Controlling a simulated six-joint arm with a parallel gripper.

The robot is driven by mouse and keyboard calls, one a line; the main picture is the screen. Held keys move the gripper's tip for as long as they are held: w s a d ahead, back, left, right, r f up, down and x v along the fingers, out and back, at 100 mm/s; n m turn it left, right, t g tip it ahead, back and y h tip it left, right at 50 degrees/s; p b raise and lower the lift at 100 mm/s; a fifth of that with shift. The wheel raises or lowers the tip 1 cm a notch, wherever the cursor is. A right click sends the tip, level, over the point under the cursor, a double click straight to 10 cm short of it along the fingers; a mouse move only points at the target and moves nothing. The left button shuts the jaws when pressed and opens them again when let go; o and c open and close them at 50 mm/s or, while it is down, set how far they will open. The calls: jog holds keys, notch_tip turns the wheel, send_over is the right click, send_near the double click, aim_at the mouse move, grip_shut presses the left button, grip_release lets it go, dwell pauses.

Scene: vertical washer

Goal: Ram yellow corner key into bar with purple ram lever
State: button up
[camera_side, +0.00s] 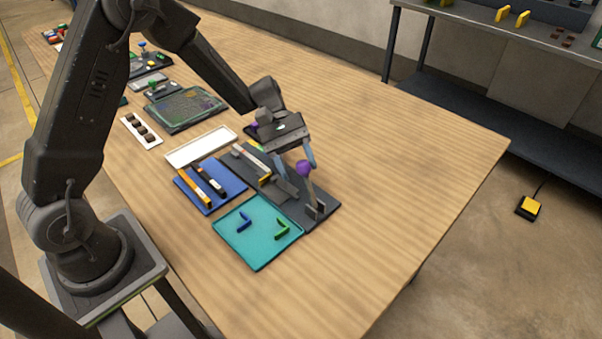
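The purple ram lever (303,168) has a round purple knob on a grey arm that leans up from the right end of a dark fixture plate (320,219). A pale grey bar (250,157) lies in the fixture. A small yellow piece, apparently the yellow corner key (264,181), is at the bar's near end; how deep it sits is too small to tell. My gripper (296,169) points down above the fixture, its two fingers spread apart. The purple knob appears near the right finger; I cannot tell whether they touch.
A teal tray (256,257) in front holds a blue and a green corner key. A blue tray (211,206) on the left holds an orange and a black bar. A white tray (201,146) and other kits lie behind. The table's right side is clear.

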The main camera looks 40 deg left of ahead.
jog(key=v, duration=1.1)
jog(key=shift+a, duration=0.2)
